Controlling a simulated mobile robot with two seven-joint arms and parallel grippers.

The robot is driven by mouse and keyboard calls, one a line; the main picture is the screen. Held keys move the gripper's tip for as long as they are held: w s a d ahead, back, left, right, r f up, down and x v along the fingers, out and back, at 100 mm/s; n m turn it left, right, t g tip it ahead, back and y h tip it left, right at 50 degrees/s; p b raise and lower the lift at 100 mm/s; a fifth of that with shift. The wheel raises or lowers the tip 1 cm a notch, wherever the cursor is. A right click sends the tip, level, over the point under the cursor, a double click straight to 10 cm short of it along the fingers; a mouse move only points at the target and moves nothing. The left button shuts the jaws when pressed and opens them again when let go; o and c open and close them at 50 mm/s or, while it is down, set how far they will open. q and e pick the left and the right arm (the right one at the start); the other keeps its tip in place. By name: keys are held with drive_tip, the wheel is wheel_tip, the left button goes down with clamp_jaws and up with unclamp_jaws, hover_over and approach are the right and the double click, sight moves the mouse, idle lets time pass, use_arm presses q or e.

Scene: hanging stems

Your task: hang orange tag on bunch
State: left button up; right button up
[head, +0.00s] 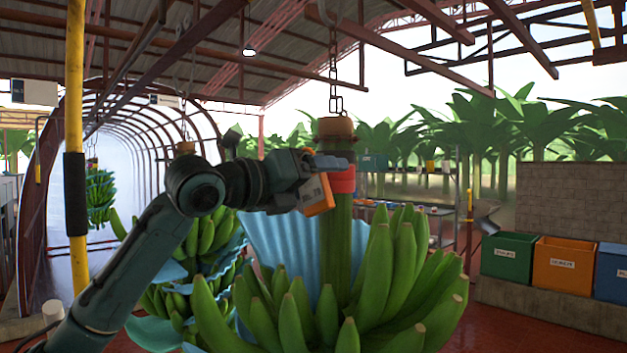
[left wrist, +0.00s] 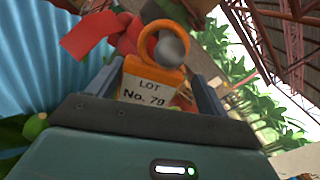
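The bunch of green bananas (head: 390,265) hangs by its thick stem (head: 336,235) from a chain, with a red band (head: 341,180) around the stem near the top. My left gripper (head: 322,178) is at the upper stem, beside the red band. It holds the orange tag (head: 319,196) between its fingers. In the left wrist view the tag (left wrist: 150,88) reads "LOT No. 79", with its ring pointing towards the stem. A grey rounded knob (left wrist: 172,48) shows at the ring; I cannot tell whether the ring is around it. My right gripper is not in view.
A blue pleated sheet (head: 283,245) spreads behind the bunch, and another bunch (head: 195,285) hangs behind my left arm. A yellow post (head: 76,60) stands at left. Green (head: 508,256), orange (head: 563,264) and blue (head: 612,272) bins stand at right.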

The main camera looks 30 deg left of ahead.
use_arm(q)
drive_tip(key=b+v, duration=0.4)
drive_tip(key=v, duration=0.9)
drive_tip(key=shift+s, duration=0.1)
